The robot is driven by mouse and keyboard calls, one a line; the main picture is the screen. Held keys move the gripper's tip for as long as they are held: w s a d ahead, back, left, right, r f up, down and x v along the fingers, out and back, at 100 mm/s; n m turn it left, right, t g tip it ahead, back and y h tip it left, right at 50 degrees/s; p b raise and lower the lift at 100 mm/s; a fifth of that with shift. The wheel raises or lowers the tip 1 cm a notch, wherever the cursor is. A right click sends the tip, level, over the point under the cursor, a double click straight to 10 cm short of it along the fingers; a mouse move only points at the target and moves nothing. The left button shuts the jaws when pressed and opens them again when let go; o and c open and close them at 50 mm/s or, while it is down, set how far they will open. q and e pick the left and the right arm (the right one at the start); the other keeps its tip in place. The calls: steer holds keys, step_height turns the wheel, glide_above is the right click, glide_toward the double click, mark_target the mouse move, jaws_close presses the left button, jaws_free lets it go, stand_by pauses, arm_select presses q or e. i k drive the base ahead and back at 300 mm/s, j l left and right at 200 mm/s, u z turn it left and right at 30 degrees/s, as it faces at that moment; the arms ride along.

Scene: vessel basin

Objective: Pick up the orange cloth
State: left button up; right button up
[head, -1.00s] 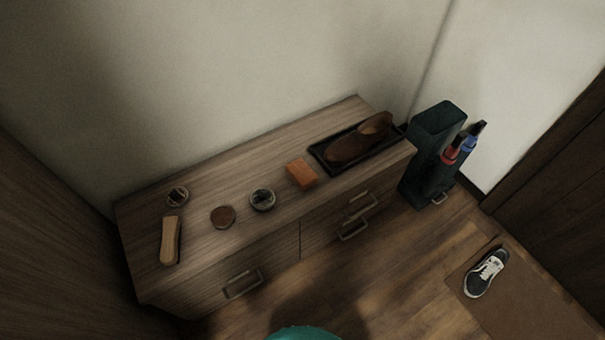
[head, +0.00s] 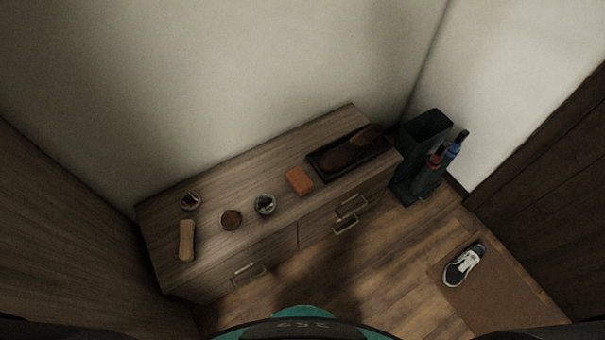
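The orange cloth (head: 300,181) is a small folded block lying on top of the wooden cabinet (head: 235,185), near its front edge. It sits between a round tin (head: 265,205) on its left and a black tray (head: 319,161) on its right. Nothing touches or covers it. Neither of my grippers shows in the head view.
A brown shoe (head: 350,150) lies in the tray. A round brown tin (head: 231,219), another small tin (head: 190,201) and a brush (head: 187,240) stand on the left. A dark umbrella stand (head: 424,130) is right of the cabinet. A sneaker (head: 463,265) lies on a floor mat (head: 500,295).

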mark_target(300, 183)
steer(key=i+l+u, duration=0.1)
steer(key=i+l, duration=0.4)
steer(key=l, duration=0.2)
steer(key=i+l+u, duration=0.15)
steer(key=i+l, duration=0.15)
steer(key=l+u, duration=0.1)
steer(key=u, duration=1.2)
